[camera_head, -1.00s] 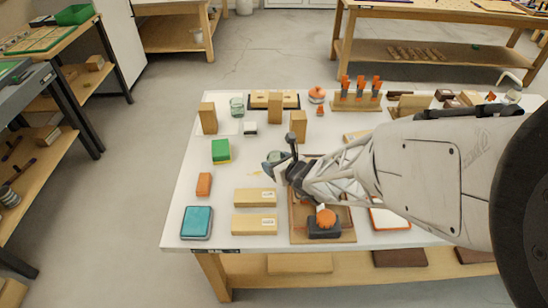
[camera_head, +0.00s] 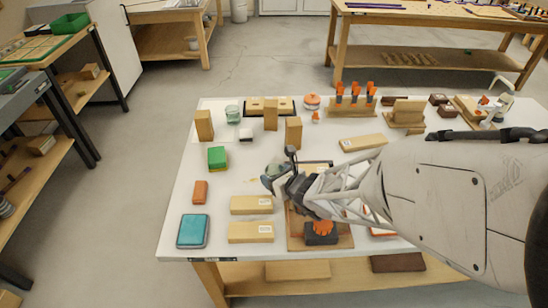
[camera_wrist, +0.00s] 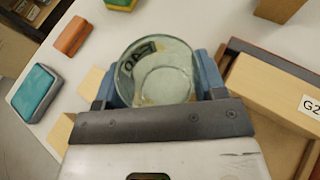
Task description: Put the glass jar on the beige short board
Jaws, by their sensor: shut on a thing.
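My gripper (camera_head: 281,176) is shut on a clear greenish glass jar (camera_wrist: 160,72), holding it between blue fingers in the wrist view. The jar's round mouth faces the wrist camera, and dark lettering shows inside it. In the head view the held jar is small and partly hidden by the gripper. Two short beige boards (camera_head: 251,204) (camera_head: 250,232) lie one in front of the other on the white table, front left of my gripper. Another beige board (camera_head: 362,142) lies farther back right. I cannot tell which is the task's board.
A second glass vessel (camera_head: 232,114) stands at the back left. Upright wooden blocks (camera_head: 204,125) (camera_head: 293,132) stand behind my gripper. A green-yellow block (camera_head: 217,158), an orange block (camera_head: 200,191) and a teal case (camera_head: 193,230) lie left. A wooden base with an orange-topped device (camera_head: 321,232) is in front.

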